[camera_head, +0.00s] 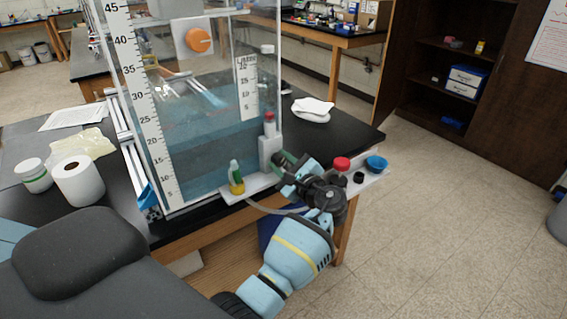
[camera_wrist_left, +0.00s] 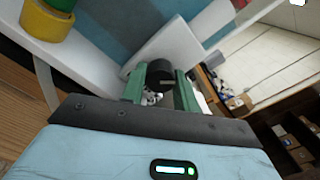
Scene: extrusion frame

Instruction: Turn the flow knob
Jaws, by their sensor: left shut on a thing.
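The flow knob appears to be the round black knob (camera_wrist_left: 160,71) between my green fingers in the left wrist view. It sits in front of a white block on the tank's side. My left gripper (camera_head: 285,162) reaches the front right corner of the clear water tank (camera_head: 215,130) and hides the knob in the head view. In the left wrist view the gripper (camera_wrist_left: 160,84) is shut on the knob, with one finger on each side. The knob's turn angle cannot be read. My right gripper is not in view.
A white ledge (camera_head: 262,183) at the tank's base carries a green and yellow bottle (camera_head: 236,178). A red-capped item (camera_head: 341,164), a small black item (camera_head: 359,178) and a blue bowl (camera_head: 376,163) stand right of my gripper. A folded white cloth (camera_head: 312,109) lies behind.

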